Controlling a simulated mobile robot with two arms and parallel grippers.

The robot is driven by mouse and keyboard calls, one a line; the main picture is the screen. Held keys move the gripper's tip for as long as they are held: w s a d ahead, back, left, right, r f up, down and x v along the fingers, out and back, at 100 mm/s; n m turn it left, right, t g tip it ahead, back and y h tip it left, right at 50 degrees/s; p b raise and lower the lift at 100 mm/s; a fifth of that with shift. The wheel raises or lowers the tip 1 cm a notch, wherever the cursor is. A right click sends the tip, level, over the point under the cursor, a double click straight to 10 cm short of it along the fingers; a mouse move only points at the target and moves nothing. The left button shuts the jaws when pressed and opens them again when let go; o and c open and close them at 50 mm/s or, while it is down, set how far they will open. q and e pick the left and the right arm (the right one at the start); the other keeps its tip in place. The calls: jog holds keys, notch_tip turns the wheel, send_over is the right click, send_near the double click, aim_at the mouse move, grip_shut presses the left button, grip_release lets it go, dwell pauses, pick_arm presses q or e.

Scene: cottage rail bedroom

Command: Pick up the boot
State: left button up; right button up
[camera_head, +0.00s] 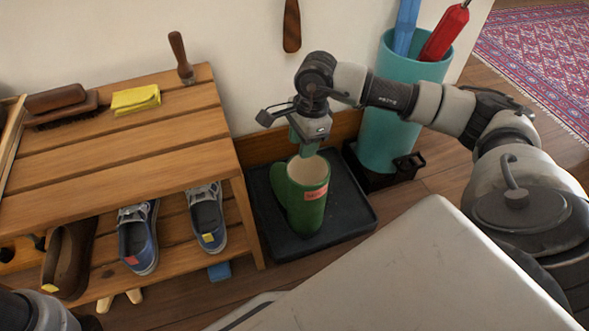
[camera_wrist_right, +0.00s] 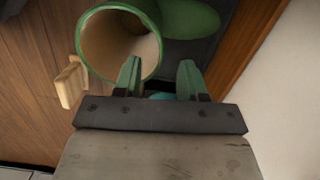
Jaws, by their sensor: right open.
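The green boot (camera_head: 311,212) stands upright on a black tray (camera_head: 345,218) on the floor, its open top facing up and a red label near the rim. My right gripper (camera_head: 306,148) is open and empty, pointing down just above the back of the boot's opening. The right wrist view shows the boot (camera_wrist_right: 190,18) with its round opening and toe. There one finger of the right gripper (camera_wrist_right: 159,76) overlaps the opening and the other is outside the rim. I cannot tell whether they touch it. My left gripper is out of view.
A teal umbrella bin (camera_head: 392,125) stands close behind right. The wall is just behind the boot.

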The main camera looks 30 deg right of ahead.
aim_at(298, 164)
jog(key=f+b, duration=0.2)
jog(key=a+f+b, duration=0.1)
jog(key=f+b, duration=0.1)
jog(key=shift+f, duration=0.4)
grip_shut()
jog(key=shift+r, duration=0.1)
dwell(1.0)
